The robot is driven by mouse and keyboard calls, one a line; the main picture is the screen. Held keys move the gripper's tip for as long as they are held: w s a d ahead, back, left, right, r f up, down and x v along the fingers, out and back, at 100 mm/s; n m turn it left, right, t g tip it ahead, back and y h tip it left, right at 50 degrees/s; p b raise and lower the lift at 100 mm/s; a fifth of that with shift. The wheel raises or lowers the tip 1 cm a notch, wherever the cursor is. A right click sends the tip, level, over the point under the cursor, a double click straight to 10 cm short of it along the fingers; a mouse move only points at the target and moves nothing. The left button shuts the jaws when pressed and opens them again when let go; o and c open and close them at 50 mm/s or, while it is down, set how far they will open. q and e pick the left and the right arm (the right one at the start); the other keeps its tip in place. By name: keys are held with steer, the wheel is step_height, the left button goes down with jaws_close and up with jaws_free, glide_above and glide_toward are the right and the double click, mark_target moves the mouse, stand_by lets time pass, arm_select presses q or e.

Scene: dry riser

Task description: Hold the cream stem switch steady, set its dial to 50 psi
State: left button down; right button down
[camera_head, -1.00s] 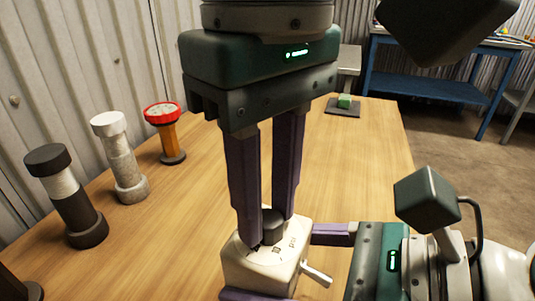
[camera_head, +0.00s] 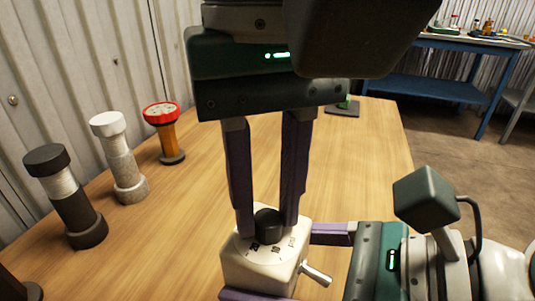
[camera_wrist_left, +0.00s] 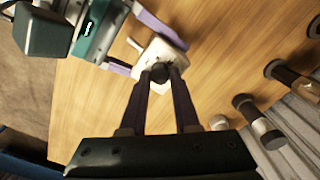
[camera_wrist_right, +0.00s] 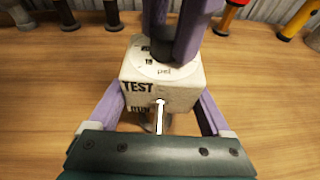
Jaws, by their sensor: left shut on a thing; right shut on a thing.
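The cream stem switch (camera_head: 250,272) is a box on the wooden table with a black round dial knob (camera_head: 268,222) on its top. Dark scale marks and "psi" show around the knob; the full scale and the pointer are not readable. A light metal stem (camera_head: 317,274) sticks out of its side. In the right wrist view that side of the switch (camera_wrist_right: 180,98) reads "TEST" and, lower, "RUN". My left gripper (camera_head: 267,228) comes from above and is shut on the knob. My right gripper (camera_head: 268,265) is shut on the switch body, one finger on each side.
At the left stand a black-and-white post (camera_head: 72,205), a grey post with a white top (camera_head: 122,165) and an orange post with a red top (camera_head: 166,138). A grey plate (camera_head: 343,110) lies at the back. The table right of the posts is largely clear.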

mark_target(267, 215)
arm_select(q)
steer(key=shift+a, duration=0.1)
steer(key=c, duration=0.6)
jaws_free()
step_height(267, 215, up, 8)
steer(key=shift+f, duration=0.25)
arm_select(e)
jaws_free()
